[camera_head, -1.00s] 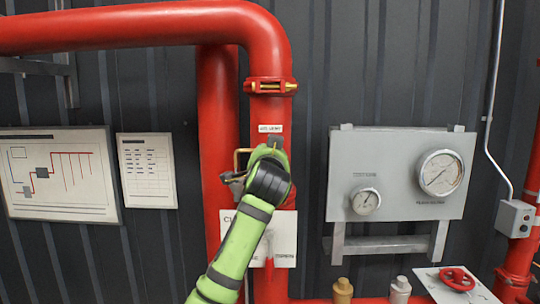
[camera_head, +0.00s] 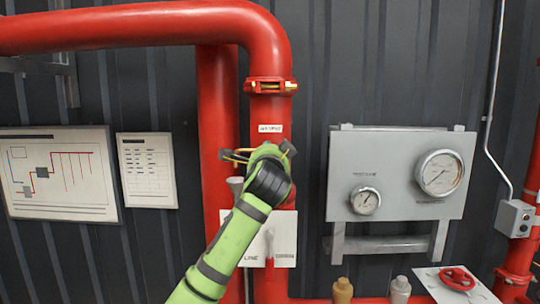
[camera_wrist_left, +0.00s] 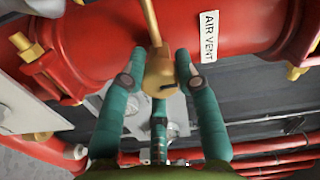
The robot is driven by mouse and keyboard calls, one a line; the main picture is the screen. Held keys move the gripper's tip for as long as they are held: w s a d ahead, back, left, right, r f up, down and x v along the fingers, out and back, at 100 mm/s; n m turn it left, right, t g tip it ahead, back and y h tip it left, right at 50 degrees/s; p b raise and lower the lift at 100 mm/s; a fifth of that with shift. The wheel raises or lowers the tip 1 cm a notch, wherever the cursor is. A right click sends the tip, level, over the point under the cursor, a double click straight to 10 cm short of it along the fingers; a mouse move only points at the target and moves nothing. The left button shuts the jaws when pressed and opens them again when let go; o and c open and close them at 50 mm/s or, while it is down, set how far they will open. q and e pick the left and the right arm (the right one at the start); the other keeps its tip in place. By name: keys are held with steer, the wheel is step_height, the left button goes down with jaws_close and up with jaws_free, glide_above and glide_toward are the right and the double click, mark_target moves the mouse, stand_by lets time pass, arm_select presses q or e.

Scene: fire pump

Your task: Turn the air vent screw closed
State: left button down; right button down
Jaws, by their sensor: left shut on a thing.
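The brass air vent screw (camera_wrist_left: 159,72) sits on a thin brass pipe in front of the red pipe (camera_wrist_left: 90,45) in the left wrist view, beside the white AIR VENT label (camera_wrist_left: 209,35). My left gripper (camera_wrist_left: 158,80) has its teal fingers on both sides of the screw and is shut on it. In the head view the label (camera_head: 270,128) is on the upright red pipe (camera_head: 271,108).
A white plate (camera_head: 284,238) with a red-handled lever (camera_head: 269,248) is below the gripper. A grey gauge panel (camera_head: 400,150) is to the right, with a red handwheel (camera_head: 457,279) lower right. Two notice boards (camera_head: 58,175) hang left.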

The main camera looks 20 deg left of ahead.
stand_by(0.3)
arm_select(q)
steer(key=c, duration=0.9)
jaws_free()
steer(key=shift+s, duration=0.15)
steer(key=v, duration=1.1)
steer(key=shift+s, duration=0.35)
steer(key=shift+d, duration=0.15)
